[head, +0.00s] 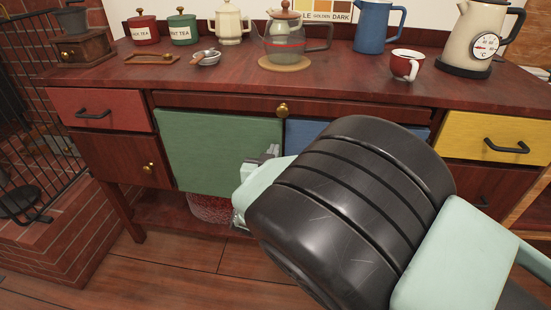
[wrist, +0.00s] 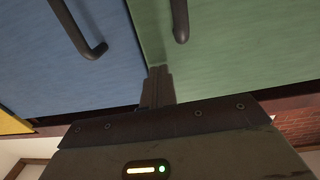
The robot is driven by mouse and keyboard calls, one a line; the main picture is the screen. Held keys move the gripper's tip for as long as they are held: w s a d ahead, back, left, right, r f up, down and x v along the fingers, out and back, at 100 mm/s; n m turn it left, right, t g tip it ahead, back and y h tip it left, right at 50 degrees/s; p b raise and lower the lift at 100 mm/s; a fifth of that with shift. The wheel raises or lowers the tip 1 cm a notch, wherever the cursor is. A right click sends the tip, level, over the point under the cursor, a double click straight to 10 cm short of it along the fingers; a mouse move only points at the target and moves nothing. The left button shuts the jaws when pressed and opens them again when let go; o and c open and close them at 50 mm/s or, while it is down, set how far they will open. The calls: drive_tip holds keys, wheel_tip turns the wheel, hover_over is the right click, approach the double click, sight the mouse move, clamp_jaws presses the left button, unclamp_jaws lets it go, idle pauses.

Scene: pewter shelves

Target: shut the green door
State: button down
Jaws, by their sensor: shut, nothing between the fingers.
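The green door (head: 215,145) is a flat panel on the left of the cabinet front, below the wide drawer. It looks nearly in line with the front; a strip along its edge by the blue door suggests it stands slightly proud, but I cannot tell the exact gap. In the wrist view the green door (wrist: 235,50) fills the right, with a dark handle (wrist: 180,22) near its edge. My gripper (head: 268,153) is shut and empty, its fingertips (wrist: 158,84) by the seam between the doors. Whether they touch the green door is unclear.
The blue door (wrist: 75,55) adjoins the green one; my arm hides much of it in the head view. A yellow drawer (head: 495,136) and a red drawer (head: 100,109) flank them. Pots and a red mug (head: 402,64) stand on the top. Open floor (head: 170,265) lies in front.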

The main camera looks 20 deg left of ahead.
drive_tip(key=shift+w, duration=0.25)
